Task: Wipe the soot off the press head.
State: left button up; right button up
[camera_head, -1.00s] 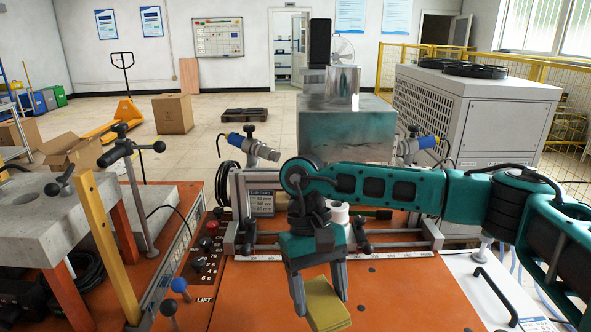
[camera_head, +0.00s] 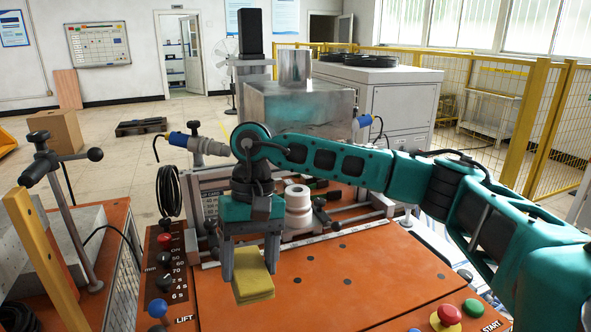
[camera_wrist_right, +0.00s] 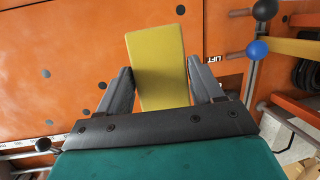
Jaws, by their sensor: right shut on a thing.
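The press head (camera_head: 297,108) is a grey metal block with a shiny cylinder on top, behind the orange bench; its front face carries dark, smeared patches. My right gripper (camera_head: 249,270) points down over the orange bench top, left of the middle, in front of the press head and apart from it. It is shut on a yellow sponge (camera_head: 254,287), which sticks out below the fingers. The sponge also shows between the fingers in the right wrist view (camera_wrist_right: 157,68). My left gripper is out of view.
A white stepped cylinder (camera_head: 298,207) stands behind my right gripper. Blue-ended clamps (camera_head: 198,143) flank the press head. Control knobs and a blue-balled lever (camera_head: 157,307) are at the left, a red button (camera_head: 449,315) at the front right. The orange top is mostly clear.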

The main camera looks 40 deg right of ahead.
aim_at(248, 249)
jog(key=w+m+t+b, duration=0.1)
jog(key=d+r+m+t+y+b, duration=0.1)
jog(key=t, duration=0.1)
jog(key=w+d+r+t+y+b, duration=0.1)
jog(key=t+b, duration=0.1)
jog(key=shift+w+d+m, duration=0.2)
jog(key=shift+w+m, duration=0.1)
jog(key=shift+m, duration=0.1)
jog(key=s+d+r+m+t+h+b, duration=0.1)
jog(key=s+d+r+m+t+b, duration=0.2)
jog(key=r+t, duration=0.4)
jog(key=s+d+r+m+t+h+b, duration=0.1)
jog(key=d+r+t+h+b, duration=0.1)
jog(key=d+r+t+b, duration=0.5)
jog(key=shift+g, duration=0.7)
jog(key=w+a, duration=0.1)
jog(key=w+r+p, duration=0.1)
jog(key=w+a+p, duration=0.1)
jog(key=shift+w+a+r, duration=0.3)
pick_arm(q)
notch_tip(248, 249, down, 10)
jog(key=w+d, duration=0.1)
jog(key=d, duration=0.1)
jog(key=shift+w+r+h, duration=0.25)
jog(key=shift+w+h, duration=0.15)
pick_arm(e)
jog(key=shift+w+d+f, duration=0.1)
jog(key=shift+w+d, duration=0.1)
jog(key=shift+w, duration=0.55)
